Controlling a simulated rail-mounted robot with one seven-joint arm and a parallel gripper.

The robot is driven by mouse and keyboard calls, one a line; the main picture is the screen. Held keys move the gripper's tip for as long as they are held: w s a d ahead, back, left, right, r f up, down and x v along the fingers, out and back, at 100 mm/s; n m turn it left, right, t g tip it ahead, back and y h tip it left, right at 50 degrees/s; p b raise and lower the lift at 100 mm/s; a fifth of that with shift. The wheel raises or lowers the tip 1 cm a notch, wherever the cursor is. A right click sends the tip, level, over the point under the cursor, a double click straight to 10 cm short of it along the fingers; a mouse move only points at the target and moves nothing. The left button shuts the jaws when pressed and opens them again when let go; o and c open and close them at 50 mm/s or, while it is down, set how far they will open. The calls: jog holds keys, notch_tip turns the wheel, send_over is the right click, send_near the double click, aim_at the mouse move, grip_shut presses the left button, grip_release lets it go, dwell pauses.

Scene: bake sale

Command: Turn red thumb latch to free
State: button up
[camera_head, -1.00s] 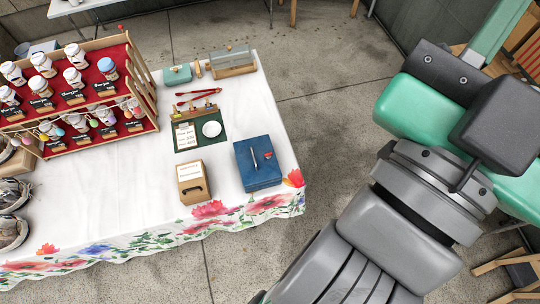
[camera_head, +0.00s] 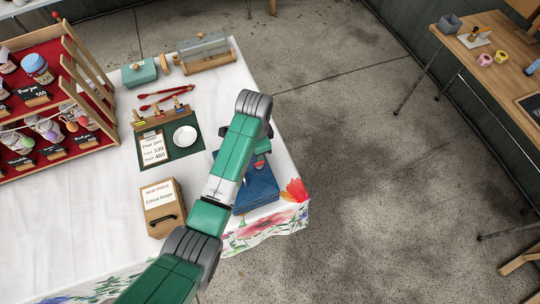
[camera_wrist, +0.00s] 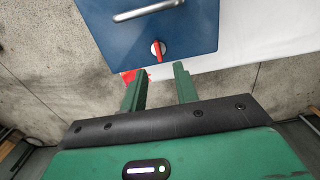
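The blue box (camera_head: 262,188) sits near the right end of the table, partly covered by my arm. In the wrist view its blue lid (camera_wrist: 120,45) carries a silver bar handle (camera_wrist: 148,10). The red thumb latch (camera_wrist: 155,50) is near the lid's lower edge, roughly upright in the picture, with a pale part beside it. My gripper (camera_wrist: 159,80) is open and empty. Its two green fingers are short of the latch in the picture, one to each side of its line, apart from it. In the head view the fingertips cannot be made out clearly.
A cardboard box (camera_head: 163,208) with a label stands left of the blue box. A green board (camera_head: 184,143) with a white dish lies behind it. A jar rack (camera_head: 45,105) is at the left. The floor (camera_head: 370,180) right of the table is clear.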

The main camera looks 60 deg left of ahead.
aim_at(259, 163)
jog(key=shift+d, duration=0.1)
notch_tip(259, 163, down, 8)
jog(key=shift+r+b, duration=0.2)
jog(key=shift+b, duration=0.65)
grip_shut()
